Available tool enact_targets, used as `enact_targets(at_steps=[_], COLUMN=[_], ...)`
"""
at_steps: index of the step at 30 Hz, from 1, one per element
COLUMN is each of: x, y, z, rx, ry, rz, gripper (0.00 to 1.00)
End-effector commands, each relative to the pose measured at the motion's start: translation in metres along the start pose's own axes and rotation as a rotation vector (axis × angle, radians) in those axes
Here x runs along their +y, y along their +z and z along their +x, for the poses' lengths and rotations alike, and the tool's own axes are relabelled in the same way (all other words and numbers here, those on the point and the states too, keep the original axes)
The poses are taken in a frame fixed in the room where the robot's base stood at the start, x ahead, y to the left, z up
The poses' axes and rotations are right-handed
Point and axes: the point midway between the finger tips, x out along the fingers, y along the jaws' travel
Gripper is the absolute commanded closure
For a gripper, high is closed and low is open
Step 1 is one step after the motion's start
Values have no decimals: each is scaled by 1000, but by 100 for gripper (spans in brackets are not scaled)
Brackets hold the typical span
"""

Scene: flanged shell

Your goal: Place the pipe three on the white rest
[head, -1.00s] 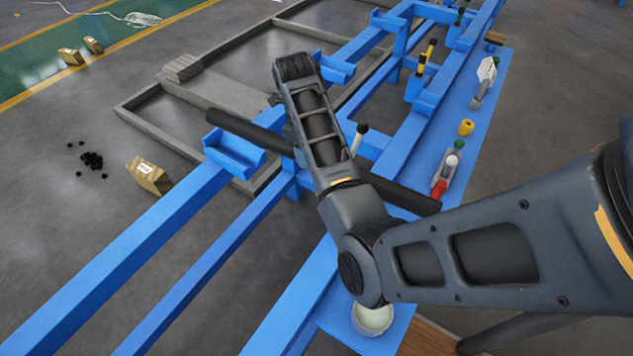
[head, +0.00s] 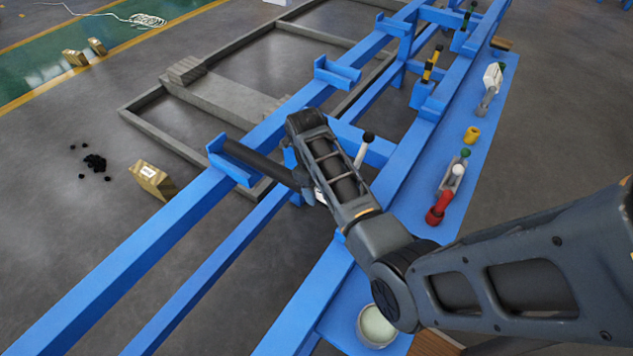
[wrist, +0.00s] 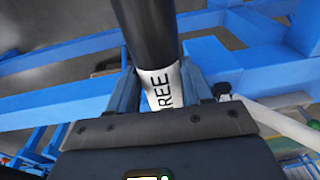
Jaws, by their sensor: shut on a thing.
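A dark pipe (head: 265,168) runs from the blue bracket at the left to behind my arm in the head view. In the wrist view the pipe (wrist: 146,30) has a white label (wrist: 162,88) showing "REE". My gripper (wrist: 158,82) is shut around the pipe at this label. The gripper is mostly hidden by my arm in the head view. The pipe's left end is at or just above the blue bracket (head: 228,168); I cannot tell whether they touch. The pipe's other end is hidden. I cannot pick out a white rest with certainty.
Blue rails and a second bracket (head: 336,74) surround the pipe. A black-knobbed lever (head: 363,148) stands close to my arm. Red-handled clamp (head: 440,207), yellow cylinder (head: 472,135) and pale round bowl (head: 375,326) are on the blue shelf. A gold box (head: 152,180) lies on the floor.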

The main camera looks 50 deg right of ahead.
Motion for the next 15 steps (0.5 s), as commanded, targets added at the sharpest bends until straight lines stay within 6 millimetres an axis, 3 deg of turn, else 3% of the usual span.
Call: enact_targets(at_steps=[6,15], x=[1,1], y=[3,4], z=[23,26], rx=[-2,-3], ry=[0,-2], rz=[0,0], gripper=[100,100])
